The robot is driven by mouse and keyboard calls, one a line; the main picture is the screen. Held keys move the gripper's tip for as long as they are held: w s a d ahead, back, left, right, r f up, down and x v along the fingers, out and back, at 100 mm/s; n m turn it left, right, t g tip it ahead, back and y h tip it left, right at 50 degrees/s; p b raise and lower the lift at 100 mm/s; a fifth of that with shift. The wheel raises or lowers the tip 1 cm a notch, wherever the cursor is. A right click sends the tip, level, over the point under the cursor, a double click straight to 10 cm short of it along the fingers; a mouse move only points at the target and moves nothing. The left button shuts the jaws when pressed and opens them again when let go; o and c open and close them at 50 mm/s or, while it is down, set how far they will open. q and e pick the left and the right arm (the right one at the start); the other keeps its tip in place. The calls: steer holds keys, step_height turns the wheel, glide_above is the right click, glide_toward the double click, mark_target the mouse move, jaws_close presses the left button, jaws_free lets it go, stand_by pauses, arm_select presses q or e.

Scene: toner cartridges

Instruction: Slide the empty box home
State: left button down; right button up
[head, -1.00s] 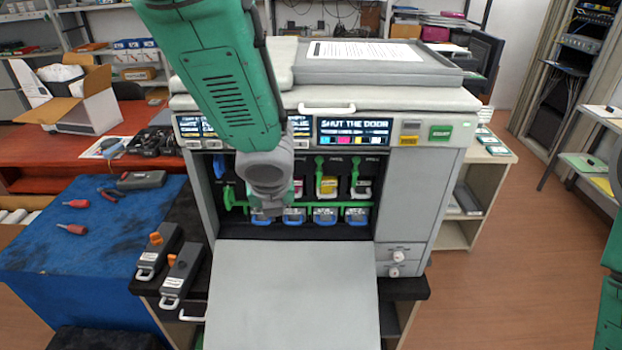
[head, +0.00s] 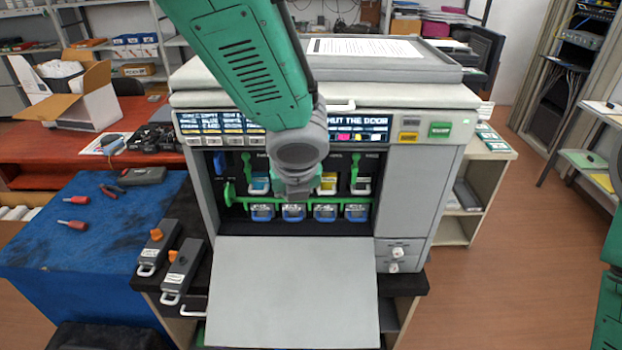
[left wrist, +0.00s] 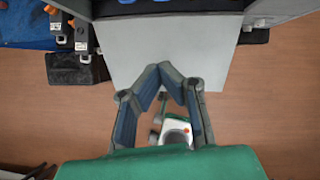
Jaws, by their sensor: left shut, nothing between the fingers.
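The printer (head: 418,200) stands with its front door (head: 290,295) folded down flat. Inside is a row of toner cartridges (head: 328,183) with blue-handled units (head: 325,213) below and a green bar (head: 345,203) across. Two dark grey boxes (head: 158,248) (head: 182,270) with orange knobs and white handles lie left of the door; they also show in the left wrist view (left wrist: 82,38). I cannot tell which box is the empty one. My left gripper (head: 296,192) is shut and empty before the cartridge row, hiding part of it. In the left wrist view its fingers (left wrist: 173,76) appear over the door.
A blue-covered table (head: 60,240) at left holds screwdrivers, pliers and a grey tool. Open floor (head: 480,300) lies right of the printer.

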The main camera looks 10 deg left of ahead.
arm_select(q)
steer(key=shift+d+r, duration=1.65)
steer(key=shift+r, duration=0.05)
